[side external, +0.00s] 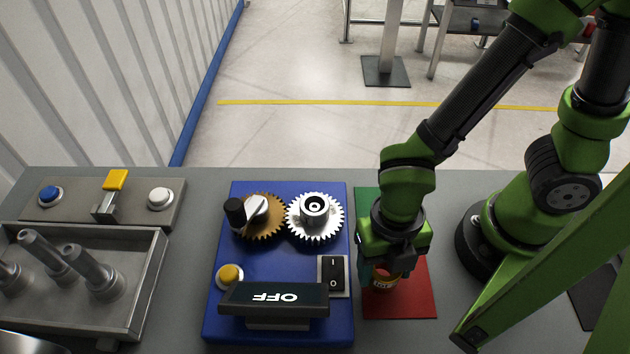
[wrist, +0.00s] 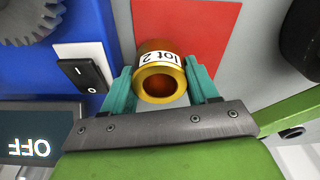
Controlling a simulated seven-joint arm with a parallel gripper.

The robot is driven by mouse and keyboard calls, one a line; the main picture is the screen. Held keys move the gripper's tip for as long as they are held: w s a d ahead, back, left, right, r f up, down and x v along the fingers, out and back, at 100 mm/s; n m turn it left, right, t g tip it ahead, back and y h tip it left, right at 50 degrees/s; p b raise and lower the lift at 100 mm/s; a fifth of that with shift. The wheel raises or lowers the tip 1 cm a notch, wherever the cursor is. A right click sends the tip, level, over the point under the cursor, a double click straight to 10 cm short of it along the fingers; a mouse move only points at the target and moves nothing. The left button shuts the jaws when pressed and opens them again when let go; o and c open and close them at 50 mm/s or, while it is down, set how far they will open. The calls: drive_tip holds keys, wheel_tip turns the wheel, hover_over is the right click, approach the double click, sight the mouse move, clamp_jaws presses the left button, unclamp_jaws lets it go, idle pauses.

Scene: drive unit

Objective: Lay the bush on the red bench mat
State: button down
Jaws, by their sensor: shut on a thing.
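The bush is a short brass-coloured ring with a white label reading "lot 2"; it shows in the wrist view (wrist: 160,76) and partly in the side view (side external: 383,284). My gripper (wrist: 162,88) is shut on it, one teal finger on each side. In the side view my gripper (side external: 383,272) is over the red bench mat (side external: 410,304), and the bush is at its lower end. The red mat also shows behind the bush in the wrist view (wrist: 205,30). I cannot tell whether the bush touches the mat.
Left of the mat is the blue drive unit (side external: 220,310) with two gears, a rocker switch (side external: 333,275) and an OFF display (side external: 273,298). A green mat (side external: 366,200) lies behind the red one. A grey tray (side external: 150,290) with several pegged parts is at far left.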

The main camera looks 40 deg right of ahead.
drive_tip(key=shift+f, duration=0.8)
drive_tip(key=shift+f, duration=0.1)
drive_tip(key=c, duration=0.6)
unclamp_jaws()
